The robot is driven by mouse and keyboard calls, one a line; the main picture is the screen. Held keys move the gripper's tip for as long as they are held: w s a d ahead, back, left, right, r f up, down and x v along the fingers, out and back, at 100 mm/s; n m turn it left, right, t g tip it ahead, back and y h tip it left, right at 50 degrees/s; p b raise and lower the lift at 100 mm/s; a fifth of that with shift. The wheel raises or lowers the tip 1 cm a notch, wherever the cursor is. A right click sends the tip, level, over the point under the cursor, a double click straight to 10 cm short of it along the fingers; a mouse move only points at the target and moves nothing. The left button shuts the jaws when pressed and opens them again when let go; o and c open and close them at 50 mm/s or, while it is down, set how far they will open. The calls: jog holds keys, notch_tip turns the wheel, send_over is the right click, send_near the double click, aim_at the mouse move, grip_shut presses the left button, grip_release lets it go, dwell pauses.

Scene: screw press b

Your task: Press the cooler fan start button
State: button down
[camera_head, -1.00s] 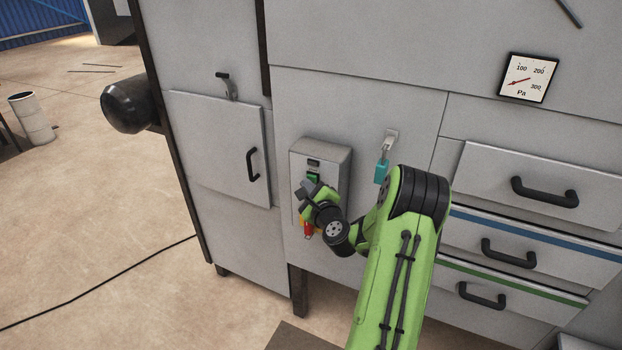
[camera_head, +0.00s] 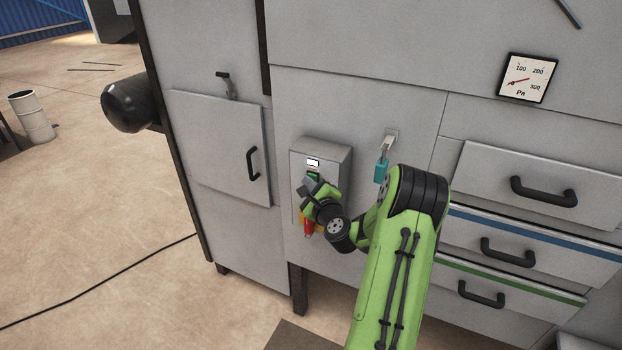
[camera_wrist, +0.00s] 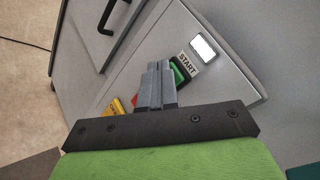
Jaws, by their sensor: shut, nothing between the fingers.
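The start button (camera_wrist: 178,72) is green and sits beside a "START" label (camera_wrist: 187,63) on a grey control box (camera_head: 337,160). It also shows as a small green patch in the head view (camera_head: 314,177). A small white lit display (camera_head: 313,162) is above it, and the display is bright in the wrist view (camera_wrist: 203,47). My gripper (camera_wrist: 159,68) is shut and empty, its fingertips at or very near the green button. The fingers cover part of the button, and I cannot tell whether they touch it.
A red control (camera_head: 308,229) with yellow around it is low on the box. A teal padlock (camera_head: 381,171) hangs to the right. A door handle (camera_head: 252,163) is to the left, and drawers (camera_head: 510,252) are at the right. Open floor lies at left.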

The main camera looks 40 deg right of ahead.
dwell(0.4)
jog(key=shift+s+a+b, duration=0.25)
jog(key=shift+a+b, duration=0.25)
jog(key=shift+a, duration=0.25)
jog(key=a+b, duration=0.1)
jog(key=s+a+b, duration=0.1)
jog(key=a, duration=0.2)
jog(key=shift+s+a+b, duration=0.35)
jog(key=shift+b, duration=0.05)
